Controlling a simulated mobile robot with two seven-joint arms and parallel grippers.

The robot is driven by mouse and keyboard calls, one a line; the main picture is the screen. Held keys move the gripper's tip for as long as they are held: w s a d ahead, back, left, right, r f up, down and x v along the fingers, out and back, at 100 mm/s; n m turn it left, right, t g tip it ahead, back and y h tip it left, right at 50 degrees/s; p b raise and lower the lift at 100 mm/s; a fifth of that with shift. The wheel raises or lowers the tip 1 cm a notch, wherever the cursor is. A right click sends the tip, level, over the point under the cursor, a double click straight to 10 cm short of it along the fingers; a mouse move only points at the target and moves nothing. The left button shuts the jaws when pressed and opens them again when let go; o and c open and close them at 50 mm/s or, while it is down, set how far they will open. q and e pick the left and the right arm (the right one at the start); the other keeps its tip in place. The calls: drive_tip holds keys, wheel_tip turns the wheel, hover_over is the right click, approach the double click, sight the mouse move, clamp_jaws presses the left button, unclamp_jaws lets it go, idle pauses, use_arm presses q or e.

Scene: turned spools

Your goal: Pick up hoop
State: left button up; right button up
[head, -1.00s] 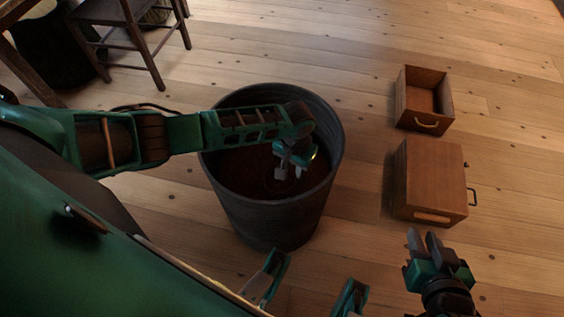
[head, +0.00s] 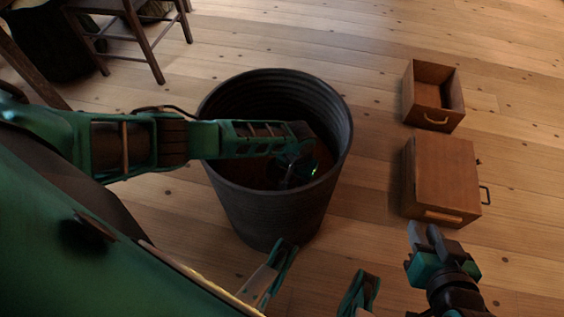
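My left gripper (head: 291,171) is down inside a dark ribbed bin (head: 272,213), pointing into it. Its fingers are in shadow and partly hidden by my own arm, so I cannot tell if they are open or shut or hold anything. I cannot make out a hoop; the bin's floor is mostly dark and covered by the arm. My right gripper (head: 425,237) is at the lower right, well apart from the bin. Its two fingers show a small gap and nothing between them.
A wooden cabinet (head: 441,178) with a dark handle stands on the floor right of the bin. An open wooden drawer (head: 434,118) lies behind it. A dark wooden chair (head: 133,42) is at the upper left. The plank floor between bin and cabinet is clear.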

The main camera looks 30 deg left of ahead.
use_arm(q)
drive_tip(key=shift+r, duration=0.1)
clamp_jaws()
drive_tip(key=shift+r, duration=0.1)
idle(0.4)
